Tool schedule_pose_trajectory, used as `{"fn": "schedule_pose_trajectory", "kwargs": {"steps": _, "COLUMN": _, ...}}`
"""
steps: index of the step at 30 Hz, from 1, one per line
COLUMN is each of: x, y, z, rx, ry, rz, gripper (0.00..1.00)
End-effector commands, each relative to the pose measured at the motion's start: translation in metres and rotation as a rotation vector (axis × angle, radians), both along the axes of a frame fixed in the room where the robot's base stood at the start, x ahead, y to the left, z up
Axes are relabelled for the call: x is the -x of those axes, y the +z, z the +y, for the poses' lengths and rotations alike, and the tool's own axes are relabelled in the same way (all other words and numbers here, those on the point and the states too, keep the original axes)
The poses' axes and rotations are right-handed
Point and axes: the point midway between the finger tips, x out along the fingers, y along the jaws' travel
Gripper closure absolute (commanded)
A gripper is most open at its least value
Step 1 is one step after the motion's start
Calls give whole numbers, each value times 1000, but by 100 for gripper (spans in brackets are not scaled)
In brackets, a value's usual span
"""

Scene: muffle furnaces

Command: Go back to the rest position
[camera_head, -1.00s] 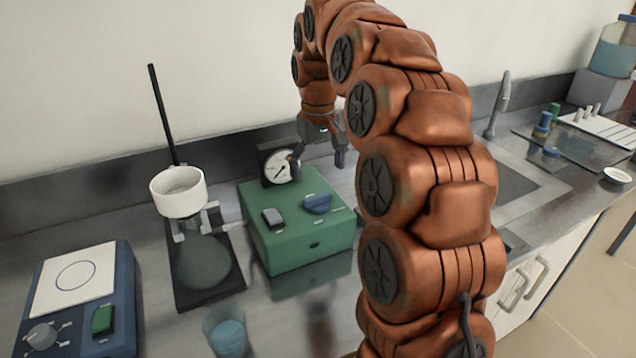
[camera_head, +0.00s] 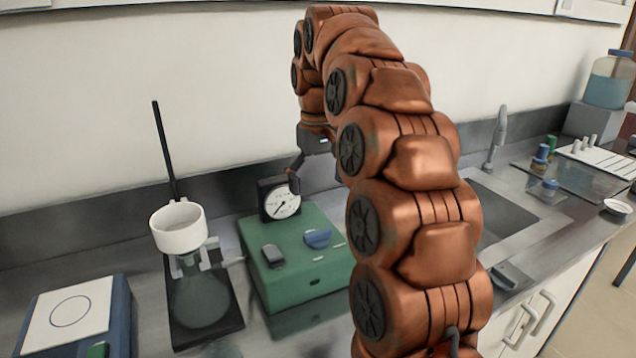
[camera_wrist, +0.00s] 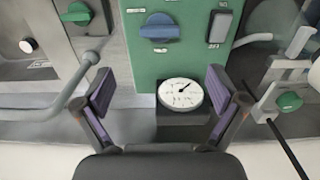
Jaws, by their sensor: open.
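My gripper (camera_wrist: 159,94) is open and empty, with its two purple-padded fingers spread apart in the wrist view. In the head view my gripper (camera_head: 312,172) hangs from the raised arm, above and behind the green box; one finger shows and the other is hidden behind the arm. The green box (camera_head: 290,270) carries a blue knob (camera_head: 318,238) and a dark switch (camera_head: 273,256). A round white gauge (camera_head: 283,202) stands at its back edge. In the wrist view the gauge (camera_wrist: 181,94) appears between the fingers, farther off than they are.
A stand with a white bowl (camera_head: 178,228) and a tall rod (camera_head: 165,150) is left of the green box. A blue device with a white plate (camera_head: 70,315) is at far left. A sink with a tap (camera_head: 496,140) and a sample tray (camera_head: 570,165) lie right.

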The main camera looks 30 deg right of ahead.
Motion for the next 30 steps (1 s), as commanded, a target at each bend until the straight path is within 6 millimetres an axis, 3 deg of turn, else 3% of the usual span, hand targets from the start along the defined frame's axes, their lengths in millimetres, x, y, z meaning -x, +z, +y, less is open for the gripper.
{"fn": "schedule_pose_trajectory", "kwargs": {"steps": 11, "x": 0, "y": 0, "z": 0, "rx": 0, "ry": 0, "rz": -1, "gripper": 4}}
{"fn": "schedule_pose_trajectory", "kwargs": {"steps": 16, "x": 9, "y": 1, "z": 7, "rx": -1, "ry": 9, "rz": 3, "gripper": 4}}
{"fn": "schedule_pose_trajectory", "kwargs": {"steps": 23, "x": 52, "y": -3, "z": 34, "rx": -4, "ry": 38, "rz": 26, "gripper": 4}}
{"fn": "schedule_pose_trajectory", "kwargs": {"steps": 30, "x": 107, "y": -18, "z": 60, "rx": -4, "ry": 57, "rz": 57, "gripper": 4}}
